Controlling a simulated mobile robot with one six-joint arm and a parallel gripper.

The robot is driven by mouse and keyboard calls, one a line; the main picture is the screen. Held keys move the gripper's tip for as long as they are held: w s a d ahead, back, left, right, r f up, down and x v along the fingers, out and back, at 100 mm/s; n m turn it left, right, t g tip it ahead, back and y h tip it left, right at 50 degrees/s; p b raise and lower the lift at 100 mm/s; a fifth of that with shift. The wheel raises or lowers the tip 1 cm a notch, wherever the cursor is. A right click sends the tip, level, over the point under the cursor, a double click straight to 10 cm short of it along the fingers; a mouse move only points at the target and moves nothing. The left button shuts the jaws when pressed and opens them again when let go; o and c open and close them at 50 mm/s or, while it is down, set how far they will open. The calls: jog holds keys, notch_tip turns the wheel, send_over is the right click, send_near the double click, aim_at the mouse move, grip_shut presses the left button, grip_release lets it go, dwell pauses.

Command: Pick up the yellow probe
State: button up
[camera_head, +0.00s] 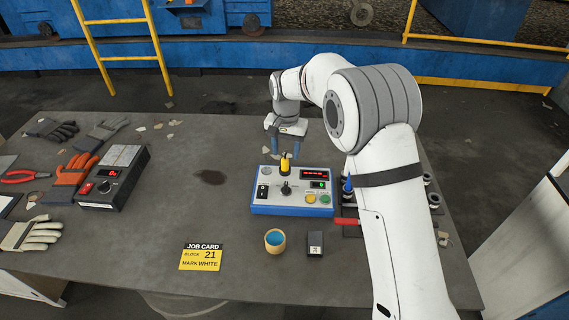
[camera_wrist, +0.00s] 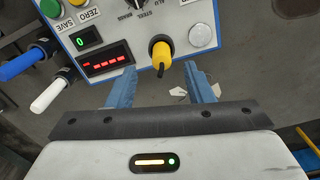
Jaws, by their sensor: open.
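The yellow probe (camera_head: 285,165) stands at the back edge of the blue-and-white instrument box (camera_head: 262,208), and its tip is dark. In the wrist view the yellow probe (camera_wrist: 161,50) is just beyond the fingertips, roughly centred between them. My gripper (camera_head: 285,154) is open and points down close above the probe. Its two blue fingers also show in the wrist view (camera_wrist: 162,82), with nothing held between them. I cannot tell whether the probe reaches between the fingers.
A blue probe (camera_wrist: 24,64) and a white probe (camera_wrist: 52,93) stand in a rack beside the box. A cup (camera_head: 275,241), a small black box (camera_head: 315,243) and a job card (camera_head: 201,257) lie in front. Gloves (camera_head: 30,233) and a black meter (camera_head: 113,181) are at left.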

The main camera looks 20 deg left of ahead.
aim_at(285, 159)
jog(key=shift+s+a+f+p, duration=0.1)
jog(key=shift+f+p, duration=0.65)
jog(key=shift+f, duration=1.6)
grip_shut()
